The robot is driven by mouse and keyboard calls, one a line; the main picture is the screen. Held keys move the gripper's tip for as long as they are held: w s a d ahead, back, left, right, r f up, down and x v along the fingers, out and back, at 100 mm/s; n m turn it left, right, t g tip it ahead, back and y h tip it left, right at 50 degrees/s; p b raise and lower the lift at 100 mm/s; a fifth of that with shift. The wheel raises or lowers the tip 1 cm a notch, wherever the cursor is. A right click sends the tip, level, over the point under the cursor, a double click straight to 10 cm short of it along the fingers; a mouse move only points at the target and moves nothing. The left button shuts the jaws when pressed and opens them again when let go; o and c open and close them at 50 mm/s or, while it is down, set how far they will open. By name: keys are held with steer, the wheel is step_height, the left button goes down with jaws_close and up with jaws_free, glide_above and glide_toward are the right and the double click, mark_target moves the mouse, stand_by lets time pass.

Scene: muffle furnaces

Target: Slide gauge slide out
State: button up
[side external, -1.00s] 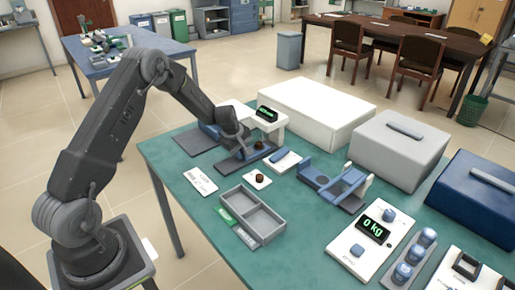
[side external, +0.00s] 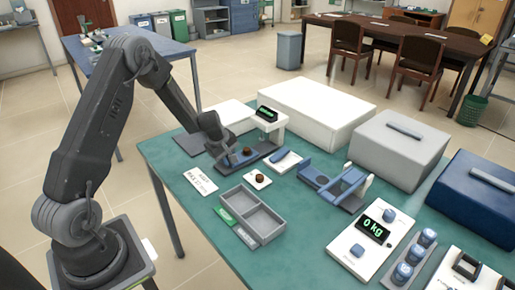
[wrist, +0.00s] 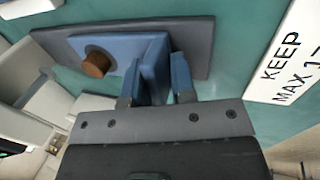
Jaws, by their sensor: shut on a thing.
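The gauge slide (wrist: 117,46) is a blue plate carrying a short brown cylinder (wrist: 97,64), with an upright blue tab (wrist: 155,68) at one end. In the side view, the slide (side external: 236,157) lies on a dark grey base (side external: 266,149), with the brown piece clear of the white gauge head (side external: 272,122) and its green display. My gripper (wrist: 156,82) is shut on the upright tab, one finger on each side. In the side view, my gripper (side external: 226,160) is low at the base's left end and partly hides the tab.
A white label card (side external: 200,181) lies left of the base, close to my gripper. A small white pad with a brown piece (side external: 257,179) and a blue-topped block (side external: 285,160) lie to the right.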

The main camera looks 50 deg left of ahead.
mark_target(224, 167)
steer(key=shift+s+r, duration=0.2)
steer(key=shift+s, duration=1.15)
steer(key=o, duration=0.5)
steer(key=shift+s, duration=0.1)
steer(key=shift+c, duration=0.2)
steer(key=shift+f, duration=0.1)
step_height(224, 167, up, 7)
steer(key=shift+s, duration=0.1)
